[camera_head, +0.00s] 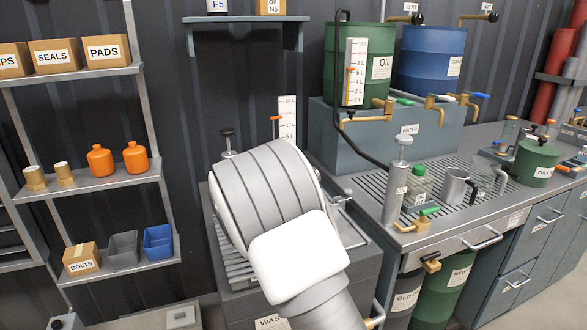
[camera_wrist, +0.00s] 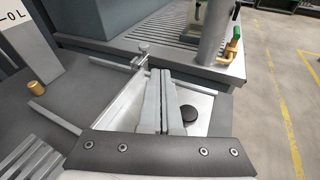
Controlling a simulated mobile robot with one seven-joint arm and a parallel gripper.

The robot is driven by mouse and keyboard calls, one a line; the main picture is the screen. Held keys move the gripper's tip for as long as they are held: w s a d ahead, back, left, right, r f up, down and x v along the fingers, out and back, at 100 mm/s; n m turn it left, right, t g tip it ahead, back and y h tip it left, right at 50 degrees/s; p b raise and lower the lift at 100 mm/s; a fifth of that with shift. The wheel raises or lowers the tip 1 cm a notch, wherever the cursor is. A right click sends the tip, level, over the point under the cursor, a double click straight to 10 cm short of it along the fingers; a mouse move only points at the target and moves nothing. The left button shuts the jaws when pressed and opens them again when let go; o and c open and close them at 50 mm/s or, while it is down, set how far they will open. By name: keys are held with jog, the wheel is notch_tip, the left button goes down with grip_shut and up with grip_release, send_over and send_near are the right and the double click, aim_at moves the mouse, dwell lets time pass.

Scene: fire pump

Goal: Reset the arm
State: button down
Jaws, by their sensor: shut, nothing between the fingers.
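My gripper (camera_wrist: 158,102) shows in the wrist view with its two fingers shut together and nothing between them. It is over a light metal basin with a dark round spot (camera_wrist: 188,113) beside the fingers. In the head view my arm fills the middle and hides the gripper and part of the grey waste unit (camera_head: 267,305) behind it.
A drum bench (camera_head: 462,220) stands to the right with a grey pump cylinder (camera_head: 396,185), a metal mug (camera_head: 455,187) and a green oil drum (camera_head: 345,60). Shelves (camera_head: 115,182) with boxes and orange bottles stand left. Open floor (camera_wrist: 283,100) shows at right in the wrist view.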

jog(key=s+d+r+m+g+y, duration=0.25)
jog(key=s+d+m, duration=0.25)
jog(key=s+m, duration=0.3)
jog(key=s+d+r+m+g+y, duration=0.2)
jog(key=s+d+r+m+g, duration=0.25)
jog(key=s, duration=0.55)
jog(key=s+a+r+m+t+y, duration=0.1)
jog(key=s+a+m+y, duration=0.25)
jog(key=s+m, duration=0.45)
jog(key=s+a+r+m+t+y, duration=0.1)
jog(key=s+a+m+t+y, duration=0.2)
jog(key=s, duration=0.9)
notch_tip(320, 180, up, 13)
jog(key=a+m+g+p, duration=0.1)
jog(key=p, duration=1.2)
jog(key=shift+s+r, duration=0.2)
jog(key=shift+s, duration=0.05)
jog(key=shift+m, duration=0.25)
